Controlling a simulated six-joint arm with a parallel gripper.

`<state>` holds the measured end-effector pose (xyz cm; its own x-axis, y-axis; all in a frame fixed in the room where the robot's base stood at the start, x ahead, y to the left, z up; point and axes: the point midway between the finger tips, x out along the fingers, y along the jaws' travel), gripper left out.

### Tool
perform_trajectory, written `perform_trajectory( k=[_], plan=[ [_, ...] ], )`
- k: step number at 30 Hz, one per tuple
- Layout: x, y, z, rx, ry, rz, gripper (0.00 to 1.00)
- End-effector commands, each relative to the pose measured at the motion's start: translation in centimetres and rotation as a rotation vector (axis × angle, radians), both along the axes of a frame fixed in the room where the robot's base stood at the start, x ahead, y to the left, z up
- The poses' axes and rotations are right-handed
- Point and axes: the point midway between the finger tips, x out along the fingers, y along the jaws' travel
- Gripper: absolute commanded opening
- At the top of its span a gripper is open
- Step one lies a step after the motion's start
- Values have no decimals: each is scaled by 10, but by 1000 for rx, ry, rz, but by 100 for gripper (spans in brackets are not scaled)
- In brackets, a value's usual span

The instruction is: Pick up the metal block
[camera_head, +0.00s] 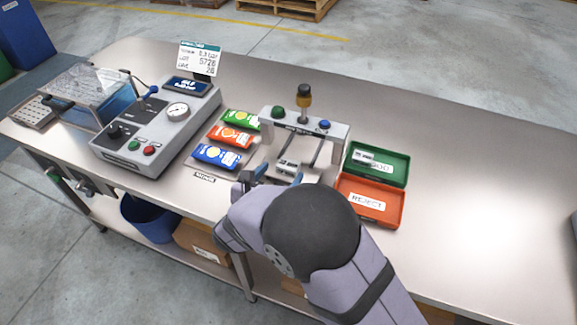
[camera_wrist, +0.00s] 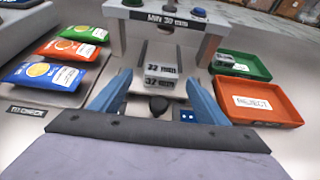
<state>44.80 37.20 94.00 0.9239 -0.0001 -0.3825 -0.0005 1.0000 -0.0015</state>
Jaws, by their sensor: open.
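A light metal block (camera_wrist: 160,52) with a "32 mm" label on its face is in the middle of the wrist view, in front of the gauge. A second "32 mm" label shows just below it; I cannot tell whether that is the same piece. In the head view the block (camera_head: 287,167) is small, beyond my arm. My gripper (camera_wrist: 158,78) is open, its two blue fingers apart on the left and right, with the block's lower part between or just beyond the tips. I cannot tell any contact. Another small metal piece (camera_head: 362,156) lies in the green tray (camera_head: 395,170).
The gauge (camera_head: 335,131) stands behind the block, with a lamp and buttons on top. Blue, orange and green packets (camera_head: 216,156) lie to the left. An orange REJECT tray (camera_head: 385,214) and the green tray are to the right. The bench's right side (camera_head: 480,190) is clear.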

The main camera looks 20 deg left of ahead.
Motion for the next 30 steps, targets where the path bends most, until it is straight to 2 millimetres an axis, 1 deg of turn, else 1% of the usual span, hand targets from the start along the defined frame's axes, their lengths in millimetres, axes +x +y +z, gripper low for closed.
perform_trajectory(
  k=[8, 15, 19, 22, 28, 29, 30],
  plan=[
    [10, -1, -2, -1, 1, -2, 69],
    [38, -4, -10, -1, 1, -4, 69],
    [48, -3, -16, 0, 1, -2, 69],
    [52, -3, -18, 1, 0, -2, 69],
    [52, -3, -19, 2, 0, -1, 69],
    [52, -3, -19, 2, 0, -1, 66],
    [52, -3, -19, 2, 0, -1, 57]
  ],
)
